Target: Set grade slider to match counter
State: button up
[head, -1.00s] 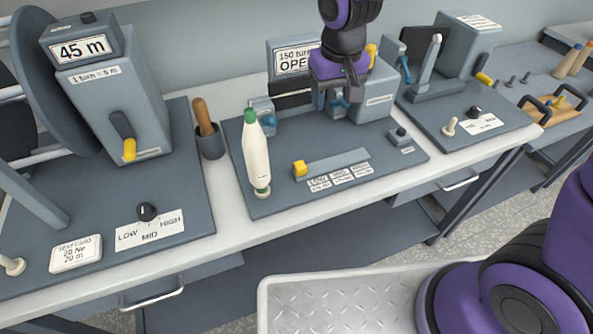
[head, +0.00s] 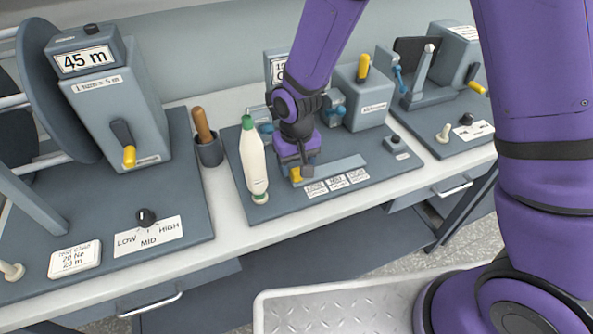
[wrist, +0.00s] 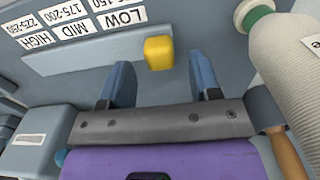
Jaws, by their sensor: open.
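The grade slider's yellow knob (head: 296,174) sits at the left end of its grey track (head: 335,167) in the head view. In the wrist view the knob (wrist: 158,52) is by the LOW label (wrist: 125,18); the MID and HIGH labels lie further left there. My gripper (head: 298,160) is right above the knob, fingers pointing down. In the wrist view my gripper (wrist: 160,78) is open and empty, its two blue-grey fingers apart, with the knob lying just ahead of the gap. The counter sign (head: 275,66) is mostly hidden behind my arm.
A white bobbin with a green top (head: 253,160) stands just left of the slider; it also shows close by in the wrist view (wrist: 285,50). A cup with a wooden handle (head: 207,148) stands further left. A grey box with a yellow lever (head: 363,68) is behind right.

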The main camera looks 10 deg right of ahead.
jog(key=shift+f, duration=1.4)
grip_shut()
jog(key=shift+w+d, duration=0.25)
jog(key=shift+d, duration=0.6)
jog(key=shift+w+d, duration=0.25)
jog(key=shift+d, duration=0.6)
grip_release()
notch_tip(320, 180, up, 11)
